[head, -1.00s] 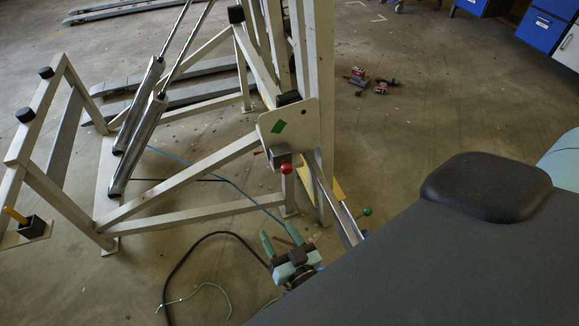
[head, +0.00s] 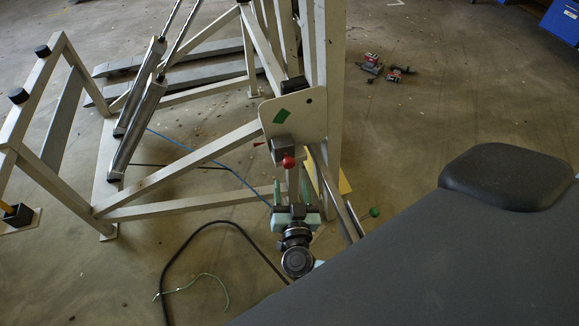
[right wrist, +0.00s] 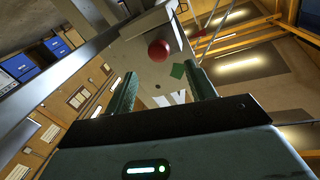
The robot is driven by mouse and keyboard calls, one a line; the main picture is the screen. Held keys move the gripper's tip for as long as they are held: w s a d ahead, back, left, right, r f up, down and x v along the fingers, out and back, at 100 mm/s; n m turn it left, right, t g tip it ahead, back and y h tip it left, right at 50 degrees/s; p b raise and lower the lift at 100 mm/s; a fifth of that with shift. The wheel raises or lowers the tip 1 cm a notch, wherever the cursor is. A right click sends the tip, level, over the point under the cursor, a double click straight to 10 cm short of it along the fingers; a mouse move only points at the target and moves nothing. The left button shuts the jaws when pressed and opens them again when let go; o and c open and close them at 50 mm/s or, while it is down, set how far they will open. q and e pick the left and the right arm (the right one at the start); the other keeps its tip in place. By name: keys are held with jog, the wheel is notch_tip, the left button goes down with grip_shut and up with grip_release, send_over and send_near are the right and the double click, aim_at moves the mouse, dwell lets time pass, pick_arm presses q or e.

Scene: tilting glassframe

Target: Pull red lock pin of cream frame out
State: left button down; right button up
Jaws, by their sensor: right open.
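The red lock pin (head: 288,161) has a round red knob and sits in a grey block on the cream frame's plate (head: 306,118), which carries a green mark. My right gripper (head: 292,190) is just below the knob in the head view, with its fingers pointing up toward it. In the right wrist view the red knob (right wrist: 158,50) lies beyond the two green fingertips (right wrist: 163,88), which are apart and empty. The knob is not between the fingers. My left gripper is not in view.
A green ball knob (head: 375,212) on a rod stands right of my right gripper. A black cable (head: 190,243) and a thin green cord (head: 205,277) lie on the floor at lower left. Red tools (head: 385,67) lie on open floor behind.

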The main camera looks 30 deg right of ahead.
aim_at(289, 167)
jog(key=b+x, duration=0.2)
jog(key=x, duration=0.4)
jog(key=shift+f, duration=0.15)
jog(key=shift+w+d, duration=0.2)
jog(key=shift+w, duration=0.05)
jog(key=shift+w+d+b, duration=0.1)
jog(key=shift+w+b, duration=0.15)
jog(key=shift+b, duration=0.05)
jog(key=shift+s, duration=0.1)
grip_shut()
